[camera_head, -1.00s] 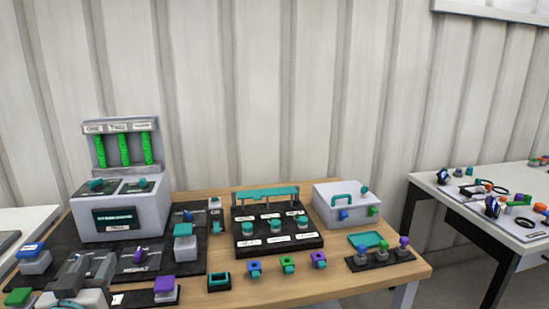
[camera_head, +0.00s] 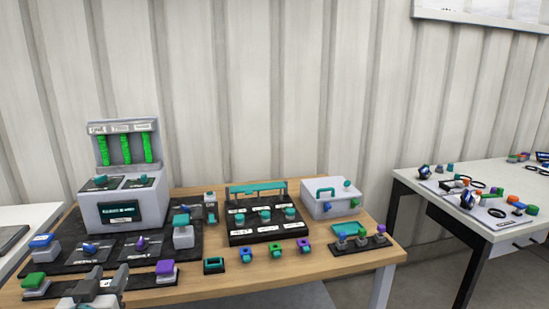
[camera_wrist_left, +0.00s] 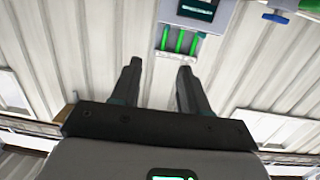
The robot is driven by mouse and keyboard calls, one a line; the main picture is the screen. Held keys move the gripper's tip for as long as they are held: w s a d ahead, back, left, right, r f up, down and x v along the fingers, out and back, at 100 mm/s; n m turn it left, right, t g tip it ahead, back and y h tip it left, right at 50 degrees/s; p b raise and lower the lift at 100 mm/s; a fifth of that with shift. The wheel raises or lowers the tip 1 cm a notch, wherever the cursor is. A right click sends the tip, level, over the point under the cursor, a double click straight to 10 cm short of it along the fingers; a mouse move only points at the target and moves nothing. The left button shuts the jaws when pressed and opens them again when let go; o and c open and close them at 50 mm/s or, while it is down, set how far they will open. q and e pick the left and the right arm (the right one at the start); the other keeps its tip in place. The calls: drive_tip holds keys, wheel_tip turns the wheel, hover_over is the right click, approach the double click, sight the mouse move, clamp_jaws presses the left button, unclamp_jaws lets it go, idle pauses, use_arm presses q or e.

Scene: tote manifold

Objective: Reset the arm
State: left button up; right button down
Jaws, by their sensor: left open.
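My left gripper (camera_head: 105,281) shows at the bottom left of the head view, in front of the bench's near left part. Its two fingers are apart with nothing between them. The left wrist view also shows the open gripper (camera_wrist_left: 158,80), with two dark fingers spread and empty. Beyond the fingers there is the ribbed wall and part of the grey machine (camera_wrist_left: 194,14) with green tubes. My right gripper is in neither view.
A wooden bench (camera_head: 300,272) holds the grey machine (camera_head: 133,203), a black three-knob panel (camera_head: 262,238), a white box (camera_head: 330,203) and several small coloured blocks. A purple-topped block (camera_head: 165,267) and a green-topped block (camera_head: 34,281) flank the gripper. A white table (camera_head: 450,205) stands right.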

use_arm(q)
drive_tip(key=s+d+f+m+g+h+p, duration=0.1)
drive_tip(key=s+d+f+g+h+p, duration=0.2)
drive_tip(key=f, duration=0.5)
drive_tip(key=d+f+g+p, duration=0.1)
drive_tip(key=d+f+g, duration=0.2)
drive_tip(key=d+f, duration=0.45)
drive_tip(key=s+d+f+m+g+h+p, duration=0.1)
drive_tip(key=s+d+f+g+h+p, duration=0.15)
drive_tip(key=f, duration=0.75)
drive_tip(key=s+d+f+n+g+h, duration=0.1)
drive_tip(key=s+d+f+g, duration=0.3)
drive_tip(key=s, duration=0.5)
drive_tip(key=s+d+f+g+p, duration=0.1)
drive_tip(key=s+d+f+g, duration=0.2)
drive_tip(key=s, duration=0.6)
drive_tip(key=shift+d+f+n+g+h, duration=0.4)
drive_tip(key=shift+d+f, duration=0.15)
drive_tip(key=shift+f, duration=0.4)
drive_tip(key=shift+w, duration=0.1)
